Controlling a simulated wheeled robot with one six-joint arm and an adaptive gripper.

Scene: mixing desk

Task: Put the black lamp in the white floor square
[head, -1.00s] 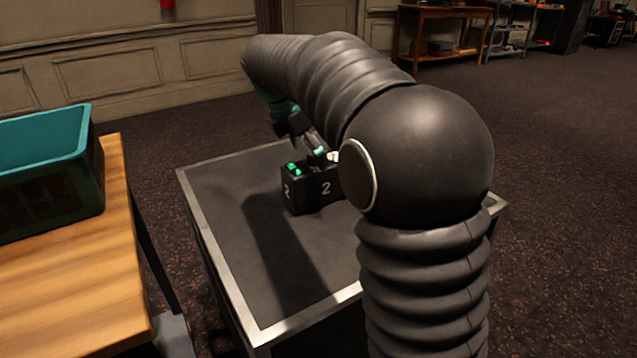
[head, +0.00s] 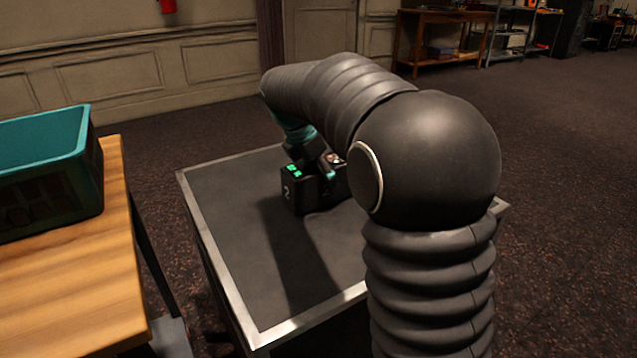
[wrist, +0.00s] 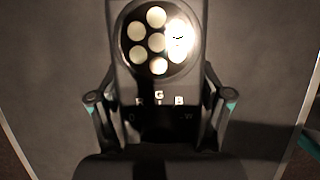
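The black lamp (head: 298,196) is a black box standing on the dark-topped table, with a white "2" on its side and small green lights on top. In the wrist view the lamp (wrist: 130,76) shows a round face of several pale discs, one glowing brightly, and small letters below. My gripper (wrist: 161,100) is open, one finger on each side of the lamp, with small gaps visible between fingers and lamp. In the head view my gripper (head: 325,168) is at the lamp's top, partly hidden by my arm. No white floor square is in view.
The dark table (head: 230,215) has a metal rim and is bare on its left and front. A wooden table (head: 70,280) with a teal crate (head: 45,145) stands at left. Dark carpet (head: 560,150) is open at right; shelves (head: 440,35) stand far back.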

